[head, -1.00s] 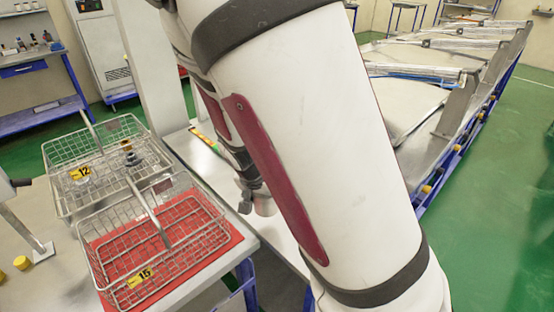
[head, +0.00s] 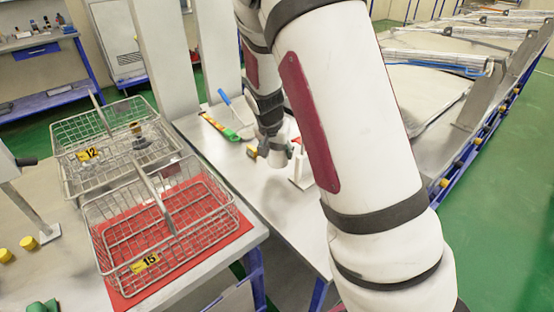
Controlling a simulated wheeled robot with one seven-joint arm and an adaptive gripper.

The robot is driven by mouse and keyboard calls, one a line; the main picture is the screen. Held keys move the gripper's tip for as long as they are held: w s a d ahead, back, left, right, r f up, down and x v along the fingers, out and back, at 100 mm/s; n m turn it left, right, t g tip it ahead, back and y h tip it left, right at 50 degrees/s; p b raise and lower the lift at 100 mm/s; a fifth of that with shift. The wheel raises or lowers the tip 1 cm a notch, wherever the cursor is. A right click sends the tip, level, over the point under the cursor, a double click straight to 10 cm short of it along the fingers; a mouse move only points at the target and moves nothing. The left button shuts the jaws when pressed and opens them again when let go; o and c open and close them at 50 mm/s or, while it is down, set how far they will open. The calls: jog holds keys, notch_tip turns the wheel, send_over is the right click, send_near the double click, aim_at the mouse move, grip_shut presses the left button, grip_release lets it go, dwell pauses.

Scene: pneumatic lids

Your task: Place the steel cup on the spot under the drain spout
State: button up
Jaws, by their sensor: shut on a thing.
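My gripper (head: 283,149) hangs low over the narrow metal bench (head: 262,197), right of the wire baskets. It is shut on the steel cup (head: 277,161), a small grey vessel of which only a part shows below the fingers. I cannot tell whether the cup touches the bench top. I cannot make out the drain spout or the spot under it; my arm covers much of the bench's right side.
Two wire baskets, tagged 12 (head: 88,154) and 15 (head: 144,263), stand on the left table.

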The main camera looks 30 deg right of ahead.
aim_at(277, 159)
jog(key=shift+w+d, duration=0.15)
jog(key=shift+w, duration=0.05)
jog(key=shift+f, duration=1.8)
jog(key=shift+f, duration=0.1)
jog(key=o, duration=1.2)
